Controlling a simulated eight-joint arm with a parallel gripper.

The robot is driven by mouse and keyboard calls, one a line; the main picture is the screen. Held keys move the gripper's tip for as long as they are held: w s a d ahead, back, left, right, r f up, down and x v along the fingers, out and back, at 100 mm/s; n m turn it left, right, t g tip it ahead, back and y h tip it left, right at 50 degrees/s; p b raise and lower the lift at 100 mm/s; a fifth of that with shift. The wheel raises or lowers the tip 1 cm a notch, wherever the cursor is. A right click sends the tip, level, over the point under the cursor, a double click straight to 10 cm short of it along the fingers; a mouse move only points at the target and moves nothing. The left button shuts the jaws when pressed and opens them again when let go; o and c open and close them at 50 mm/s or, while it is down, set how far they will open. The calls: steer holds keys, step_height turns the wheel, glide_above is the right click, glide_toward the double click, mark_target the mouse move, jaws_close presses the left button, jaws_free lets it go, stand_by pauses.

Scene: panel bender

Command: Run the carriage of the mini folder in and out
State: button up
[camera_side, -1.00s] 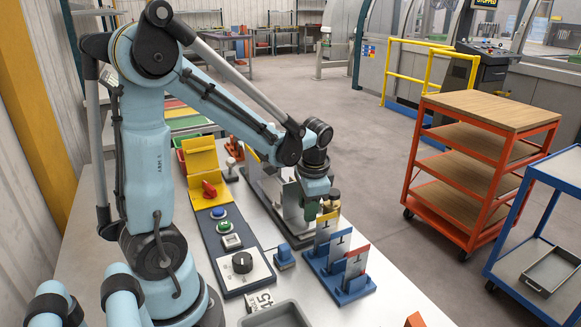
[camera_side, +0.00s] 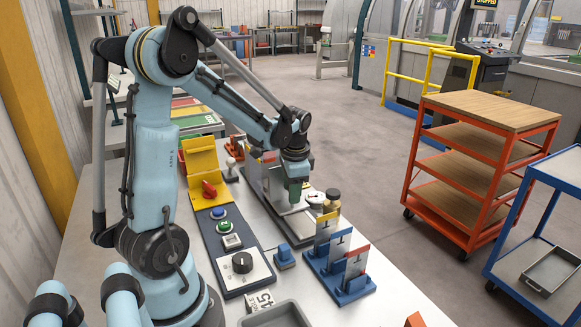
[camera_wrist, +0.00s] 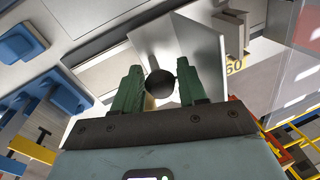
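The mini folder (camera_side: 290,220) is a low grey metal machine on the bench, beyond the button panel. My gripper (camera_side: 296,190) is over its middle, pointing down. In the wrist view, my gripper's green fingers (camera_wrist: 160,84) stand close on both sides of a round black knob (camera_wrist: 160,83), with almost no gap showing. The gripper looks shut on this knob. A bright metal plate (camera_wrist: 205,62) of the folder rises behind the right finger. In the side view the knob is hidden by the fingers and wrist.
A brass piece with a dark top (camera_side: 332,200) stands right of the folder. A blue rack (camera_side: 340,284) with coloured cards stands nearer. The button panel (camera_side: 228,240) and a yellow box with a red switch (camera_side: 205,185) are at left. A small blue block (camera_side: 284,256) lies between.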

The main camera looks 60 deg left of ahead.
step_height(320, 180, up, 12)
steer(key=d, duration=0.2)
steer(key=shift+s+d, duration=0.15)
steer(key=shift+s, duration=0.1)
stand_by(0.4)
steer(key=shift+s, duration=0.2)
steer(key=c, duration=0.4)
steer(key=shift+s+f+t+y, duration=0.1)
steer(key=shift+s+t+y, duration=0.2)
steer(key=shift+s, duration=0.05)
steer(key=shift+c, duration=1.4)
steer(key=s+n+t, duration=0.1)
steer(key=s+f+y, duration=0.1)
steer(key=s+n+t+y, duration=0.1)
steer(key=s, duration=0.1)
steer(key=shift+d+f+n+t, duration=0.2)
steer(key=shift+d+n+t, duration=0.1)
steer(key=shift+d, duration=0.05)
jaws_close()
steer(key=t+y, duration=0.1)
glide_toward(283, 190)
steer(key=shift+n, duration=0.4)
steer(key=shift+x, duration=2.15)
